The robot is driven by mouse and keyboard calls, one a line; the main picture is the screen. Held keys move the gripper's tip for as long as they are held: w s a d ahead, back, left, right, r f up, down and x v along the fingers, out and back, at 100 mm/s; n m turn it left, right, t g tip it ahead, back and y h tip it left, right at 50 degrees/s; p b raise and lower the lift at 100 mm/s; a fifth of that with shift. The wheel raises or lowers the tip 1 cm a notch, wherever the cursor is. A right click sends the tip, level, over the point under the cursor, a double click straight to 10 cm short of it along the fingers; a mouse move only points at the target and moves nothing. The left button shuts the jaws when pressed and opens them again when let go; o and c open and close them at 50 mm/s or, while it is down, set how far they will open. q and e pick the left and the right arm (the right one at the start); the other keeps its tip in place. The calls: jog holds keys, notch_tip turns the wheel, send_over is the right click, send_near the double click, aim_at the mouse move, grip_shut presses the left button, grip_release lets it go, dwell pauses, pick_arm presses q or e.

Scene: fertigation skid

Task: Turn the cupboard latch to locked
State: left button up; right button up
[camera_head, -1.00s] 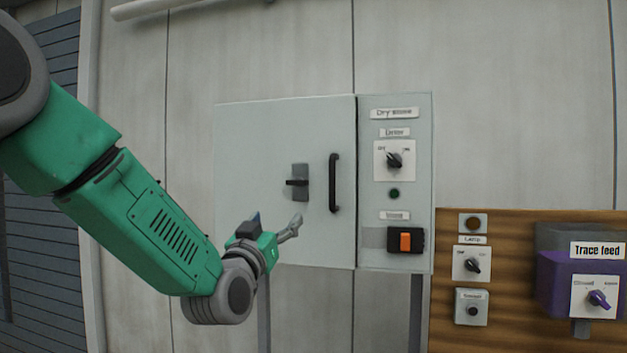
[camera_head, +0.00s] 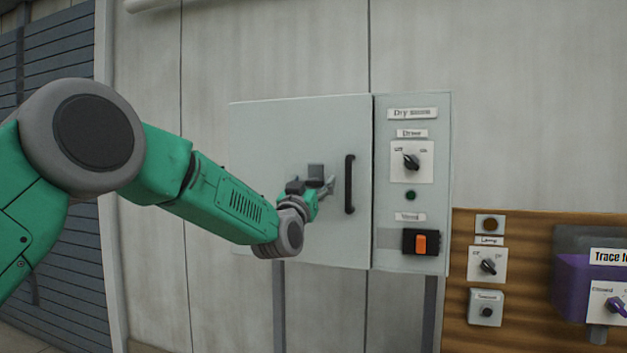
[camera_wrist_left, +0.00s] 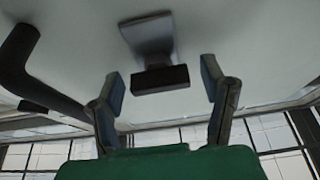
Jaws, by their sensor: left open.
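The cupboard (camera_head: 270,130) is a pale grey wall box with a closed door and a black vertical handle (camera_head: 349,184). Its latch (camera_head: 315,171) is a dark grey plate left of the handle, mostly hidden behind my gripper in the head view. In the left wrist view the latch's dark lever (camera_wrist_left: 160,79) stands out from its grey plate (camera_wrist_left: 147,36). My left gripper (camera_head: 328,186) is open in front of the latch. In the left wrist view its fingers (camera_wrist_left: 163,95) are apart, one on each side of the lever, with gaps showing. My right gripper is not in view.
Right of the door is a panel with a rotary switch (camera_head: 411,162), a green button (camera_head: 410,195) and an orange rocker (camera_head: 420,243). A wooden board (camera_head: 462,335) with more switches and a purple box (camera_head: 570,285) is lower right. The door handle (camera_wrist_left: 35,70) is close beside my gripper.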

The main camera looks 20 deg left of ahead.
pick_arm(q)
jog(key=shift+w, duration=0.15)
jog(key=c, duration=1.2)
